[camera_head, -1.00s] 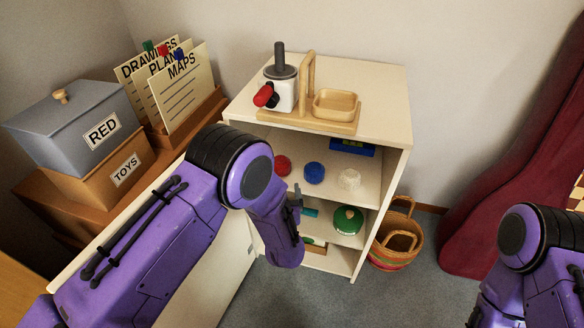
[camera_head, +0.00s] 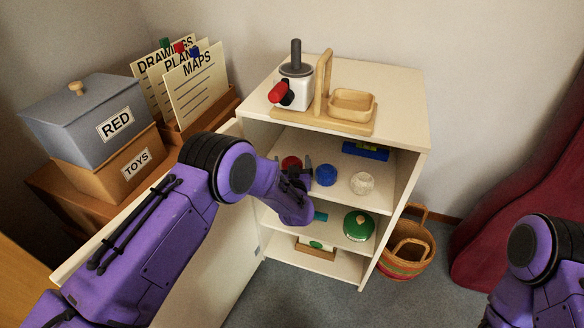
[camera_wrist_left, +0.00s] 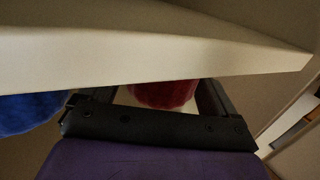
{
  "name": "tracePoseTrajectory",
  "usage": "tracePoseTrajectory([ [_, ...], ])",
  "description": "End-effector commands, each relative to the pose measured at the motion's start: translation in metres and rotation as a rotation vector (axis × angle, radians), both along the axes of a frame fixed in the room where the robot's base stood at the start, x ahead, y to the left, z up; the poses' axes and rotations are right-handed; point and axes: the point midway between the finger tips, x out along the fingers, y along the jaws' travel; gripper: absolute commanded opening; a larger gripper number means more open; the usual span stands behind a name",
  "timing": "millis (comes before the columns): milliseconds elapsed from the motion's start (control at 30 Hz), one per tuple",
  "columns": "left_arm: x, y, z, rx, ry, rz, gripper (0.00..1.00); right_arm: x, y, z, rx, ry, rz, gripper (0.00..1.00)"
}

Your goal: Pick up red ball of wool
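The red ball of wool (camera_head: 291,162) sits on the upper shelf of the white cabinet (camera_head: 398,185), left of a blue ball (camera_head: 326,175) and a white ball (camera_head: 362,183). My left gripper (camera_head: 294,168) is at the front of that shelf, with its fingers apart around the red ball's sides. In the left wrist view the red ball (camera_wrist_left: 163,94) shows between the spread fingers; its upper part and the fingertips are hidden behind a pale board. I cannot tell whether the fingers touch it. The blue ball (camera_wrist_left: 28,112) is beside the left finger. My right gripper is out of view.
The cabinet's top board (camera_wrist_left: 120,55) is close above the left gripper. A blue case (camera_head: 366,151) lies deeper on the shelf. A green-lidded item (camera_head: 358,226) is one shelf below. The open door (camera_head: 215,255) stands under my left arm. A basket (camera_head: 407,250) is at right.

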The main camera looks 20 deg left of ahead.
Motion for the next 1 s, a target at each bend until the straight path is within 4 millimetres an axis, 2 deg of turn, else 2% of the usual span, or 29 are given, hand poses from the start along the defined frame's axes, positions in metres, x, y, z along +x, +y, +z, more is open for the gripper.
tracePoseTrajectory([
  [33,0.0,0.0,0.0,0.0,0.0,0.0,0.72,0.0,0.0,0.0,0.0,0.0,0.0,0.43],
  [100,0.0,0.0,0.0,0.0,0.0,0.0,0.49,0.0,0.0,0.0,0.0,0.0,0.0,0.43],
  [133,0.0,0.0,0.0,0.0,0.0,0.0,0.41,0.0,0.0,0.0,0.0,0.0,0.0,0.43],
  [433,0.0,0.0,0.0,0.0,0.0,0.0,0.41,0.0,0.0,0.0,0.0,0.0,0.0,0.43],
  [567,0.0,0.0,0.006,-0.001,-0.001,0.0,0.41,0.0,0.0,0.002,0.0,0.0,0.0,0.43],
  [667,0.0,0.0,0.02,0.0,-0.002,-0.001,0.41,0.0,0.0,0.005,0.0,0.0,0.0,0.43],
  [733,0.0,0.0,0.037,0.0,-0.003,-0.001,0.41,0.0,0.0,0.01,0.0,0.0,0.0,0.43],
  [933,-0.035,-0.032,0.093,0.002,-0.003,-0.004,0.41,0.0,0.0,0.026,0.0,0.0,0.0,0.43],
  [1000,-0.051,-0.046,0.103,0.002,0.0,-0.005,0.41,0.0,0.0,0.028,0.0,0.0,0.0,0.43],
])
